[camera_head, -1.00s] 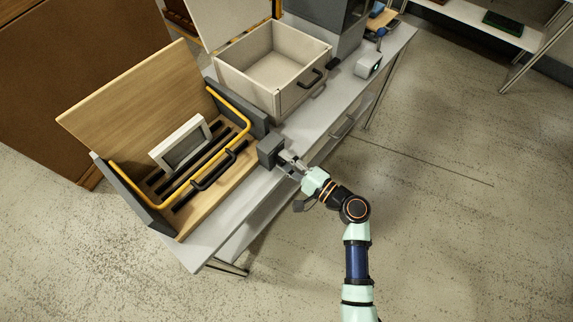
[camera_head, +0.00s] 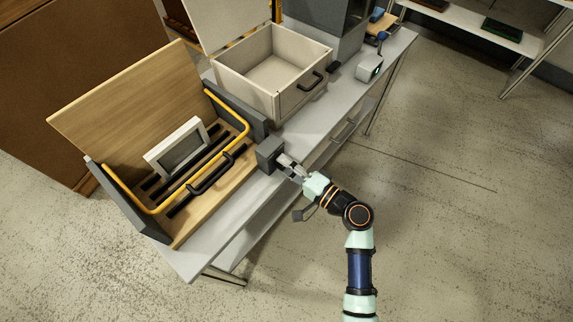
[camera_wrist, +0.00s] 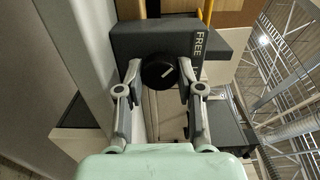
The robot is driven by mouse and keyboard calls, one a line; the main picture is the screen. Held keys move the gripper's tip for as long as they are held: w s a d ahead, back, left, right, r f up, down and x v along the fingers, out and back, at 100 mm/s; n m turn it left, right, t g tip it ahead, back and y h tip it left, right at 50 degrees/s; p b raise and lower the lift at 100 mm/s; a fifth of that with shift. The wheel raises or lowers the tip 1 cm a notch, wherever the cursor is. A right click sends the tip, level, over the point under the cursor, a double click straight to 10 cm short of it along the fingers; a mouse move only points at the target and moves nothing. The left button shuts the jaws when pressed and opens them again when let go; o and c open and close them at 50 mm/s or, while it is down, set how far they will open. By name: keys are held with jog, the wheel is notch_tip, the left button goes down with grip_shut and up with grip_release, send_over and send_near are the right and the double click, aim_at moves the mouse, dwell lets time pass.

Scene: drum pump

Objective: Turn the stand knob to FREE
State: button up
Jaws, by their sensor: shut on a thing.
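The stand knob (camera_wrist: 158,72) is round and black with a short white line, on the face of a dark grey box (camera_wrist: 150,38). In the wrist view the line slants toward the upper right. The word FREE is printed sideways on the box to the right of the knob; another label beside it is mostly cut off. My gripper (camera_wrist: 160,68) has one finger on each side of the knob and is shut on it. In the head view my gripper (camera_head: 287,163) meets the grey box (camera_head: 268,154) at the bench edge; the knob is hidden there.
A wooden stand with a yellow rail (camera_head: 240,115), a black handle (camera_head: 215,172) and a white-framed panel (camera_head: 178,148) is left of the box. An open beige drawer box (camera_head: 268,72) and a small grey device (camera_head: 369,67) stand behind. The floor at right is clear.

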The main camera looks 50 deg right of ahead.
jog(key=o, duration=1.2)
jog(key=shift+c, duration=0.2)
jog(key=shift+s, duration=0.1)
jog(key=s, duration=1.2)
jog(key=shift+d, duration=0.25)
jog(key=shift+w, duration=0.1)
